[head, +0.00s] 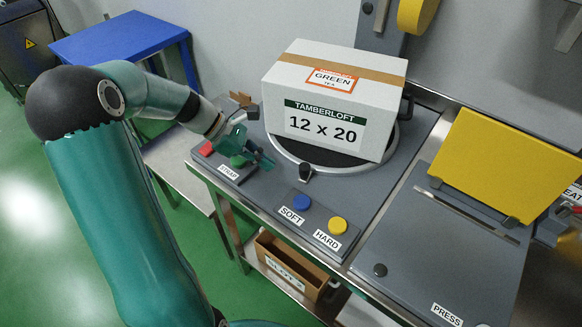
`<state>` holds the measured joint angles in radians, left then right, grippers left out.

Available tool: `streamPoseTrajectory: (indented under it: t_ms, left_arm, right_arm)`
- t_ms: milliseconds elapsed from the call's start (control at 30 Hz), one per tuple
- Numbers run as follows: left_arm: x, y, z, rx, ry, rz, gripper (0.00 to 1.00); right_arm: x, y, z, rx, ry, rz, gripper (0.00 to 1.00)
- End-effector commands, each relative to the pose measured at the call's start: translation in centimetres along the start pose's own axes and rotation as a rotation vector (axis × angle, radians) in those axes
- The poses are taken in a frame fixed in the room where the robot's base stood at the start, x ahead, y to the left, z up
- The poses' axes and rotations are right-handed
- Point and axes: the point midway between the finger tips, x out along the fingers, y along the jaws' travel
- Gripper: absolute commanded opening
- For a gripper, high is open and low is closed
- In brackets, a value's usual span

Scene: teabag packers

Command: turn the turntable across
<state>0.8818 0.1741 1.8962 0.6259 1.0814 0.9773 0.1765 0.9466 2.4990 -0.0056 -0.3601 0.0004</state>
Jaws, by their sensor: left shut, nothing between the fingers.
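The turntable (312,158) is a round dark disc with a metal rim, set in the grey bench top. A white carton (325,125) marked "TAMBERLOFT 12 x 20" sits on it, with brown tape and an orange "GREEN TEA" label on top. A small black knob (306,172) stands at the turntable's front rim. My left gripper (268,161) is shut and empty, left of the turntable, above the "STRAP" button panel. It looks apart from the carton. The carton hides most of the disc. My right gripper is not in view.
A panel has a blue "SOFT" button (302,202) and a yellow "HARD" button (337,225). The "PRESS" station with a yellow plate (500,165) stands at right. A brown bin (290,265) is below the bench. A blue table (120,45) stands at back left.

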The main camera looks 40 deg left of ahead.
Motion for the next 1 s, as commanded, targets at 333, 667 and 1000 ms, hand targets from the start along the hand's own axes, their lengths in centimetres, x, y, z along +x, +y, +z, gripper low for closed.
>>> streamPoseTrajectory:
  t_ms: [333,667,1000]
  left_arm:
    - [4.4,0.0,2.3,0.001,-0.001,0.0,0.0]
    - [5.0,0.0,2.7,-0.002,0.0,0.003,0.0]
    - [5.1,0.0,2.8,-0.01,0.0,0.012,0.0]
  right_arm:
    - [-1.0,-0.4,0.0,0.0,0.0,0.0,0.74]
    - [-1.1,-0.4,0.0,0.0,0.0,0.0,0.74]
    - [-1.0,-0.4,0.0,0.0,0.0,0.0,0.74]
